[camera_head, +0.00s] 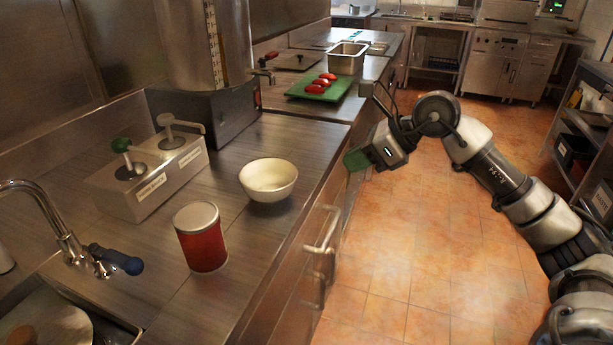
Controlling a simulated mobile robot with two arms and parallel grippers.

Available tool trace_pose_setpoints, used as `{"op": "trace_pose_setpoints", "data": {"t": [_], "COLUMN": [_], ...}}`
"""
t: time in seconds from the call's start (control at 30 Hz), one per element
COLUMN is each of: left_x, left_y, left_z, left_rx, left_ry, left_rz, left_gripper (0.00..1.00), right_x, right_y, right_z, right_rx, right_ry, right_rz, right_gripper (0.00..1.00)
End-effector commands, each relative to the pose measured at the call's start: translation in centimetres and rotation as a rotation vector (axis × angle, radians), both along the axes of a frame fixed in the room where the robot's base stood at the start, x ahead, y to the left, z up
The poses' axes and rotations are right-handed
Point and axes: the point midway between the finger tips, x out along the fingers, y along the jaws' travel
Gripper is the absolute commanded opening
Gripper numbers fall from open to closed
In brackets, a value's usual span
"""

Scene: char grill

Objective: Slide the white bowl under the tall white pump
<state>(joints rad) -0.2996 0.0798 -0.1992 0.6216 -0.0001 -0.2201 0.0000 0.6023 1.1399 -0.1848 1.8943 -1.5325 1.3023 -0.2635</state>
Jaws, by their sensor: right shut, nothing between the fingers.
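The white bowl (268,188) stands upright on the steel counter, near its front edge. The pale grey-white pump (168,130) rises from a steel dispenser box behind and left of the bowl. Its spout points right, and the bowl stands apart from it, nearer the counter's front edge. My right gripper (352,160) comes in from the right. It is shut and empty, to the right of the bowl and apart from it, by the counter's front edge. My left gripper is not in view.
A green-topped pump (122,146) shares the dispenser box (152,190). A red can (201,238) stands in front of the bowl. A faucet (60,235) and sink are at left. A green board (322,92) with red pieces lies farther back. Bare counter separates bowl and box.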

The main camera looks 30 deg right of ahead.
Motion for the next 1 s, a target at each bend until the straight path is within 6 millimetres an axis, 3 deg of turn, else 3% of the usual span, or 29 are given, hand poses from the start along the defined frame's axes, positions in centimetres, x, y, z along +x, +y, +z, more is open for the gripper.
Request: {"op": "trace_pose_setpoints", "data": {"t": [0.1, 0.2, 0.67, 1.0], "left_x": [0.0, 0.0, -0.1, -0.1], "left_y": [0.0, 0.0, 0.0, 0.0], "left_z": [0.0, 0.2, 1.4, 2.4], "left_rx": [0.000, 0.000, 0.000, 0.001], "left_ry": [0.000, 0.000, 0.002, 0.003], "left_rz": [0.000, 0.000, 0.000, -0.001], "left_gripper": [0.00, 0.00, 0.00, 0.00], "right_x": [-0.1, 0.3, 5.1, 7.9], "right_y": [-1.1, -1.0, 3.5, 6.0], "right_z": [0.1, -0.4, -6.8, -6.8], "right_rx": [-0.054, -0.063, -0.056, -0.059], "right_ry": [0.015, 0.019, 0.020, 0.018], "right_rz": [-0.016, -0.018, -0.015, -0.016], "right_gripper": [0.00, 0.00, 0.00, 0.00]}}
